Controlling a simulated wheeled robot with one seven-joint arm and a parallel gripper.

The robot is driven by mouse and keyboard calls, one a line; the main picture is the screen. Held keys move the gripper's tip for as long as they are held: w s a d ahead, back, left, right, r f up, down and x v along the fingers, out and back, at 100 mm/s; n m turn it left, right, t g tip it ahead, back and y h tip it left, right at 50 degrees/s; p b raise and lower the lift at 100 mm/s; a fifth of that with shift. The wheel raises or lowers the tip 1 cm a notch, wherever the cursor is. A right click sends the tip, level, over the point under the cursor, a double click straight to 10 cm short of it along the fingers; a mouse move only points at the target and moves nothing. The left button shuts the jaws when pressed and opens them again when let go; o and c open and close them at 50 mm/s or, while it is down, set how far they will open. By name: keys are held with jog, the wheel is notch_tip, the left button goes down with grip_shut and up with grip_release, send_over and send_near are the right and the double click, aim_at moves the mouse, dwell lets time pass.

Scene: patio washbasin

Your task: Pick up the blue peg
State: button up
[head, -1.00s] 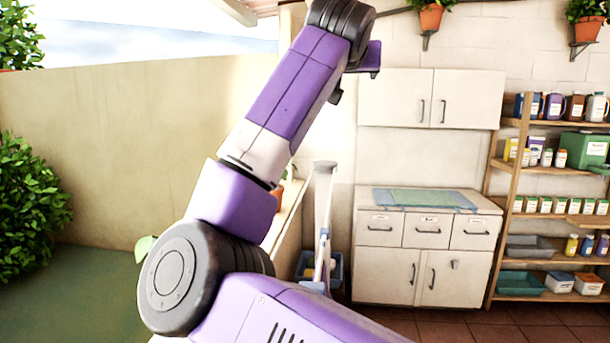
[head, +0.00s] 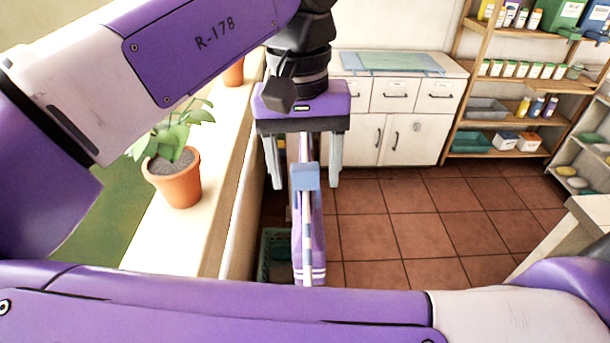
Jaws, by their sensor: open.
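A light-blue block-like piece (head: 305,177), which looks like the blue peg, shows on a narrow, pale upright thing with purple and blue parts (head: 309,240). I cannot tell exactly how it is attached. My gripper (head: 306,185) points down and is open, with grey fingers left and right of the blue piece in the picture. Nothing shows held in it. Whether the fingers are level with the piece or nearer or farther in depth is unclear. The top of the upright thing is partly hidden behind my gripper.
A ledge (head: 190,235) with a potted plant (head: 175,182) runs along the left. A teal basket (head: 272,258) stands on the floor below. A white cabinet (head: 400,140) and shelves (head: 500,142) stand behind. Tiled floor (head: 430,220) is clear at right.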

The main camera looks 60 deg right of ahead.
aim_at(306, 190)
jog(key=shift+d+f+p, duration=0.2)
jog(key=shift+f+p, duration=0.15)
jog(key=shift+f, duration=1.85)
grip_shut()
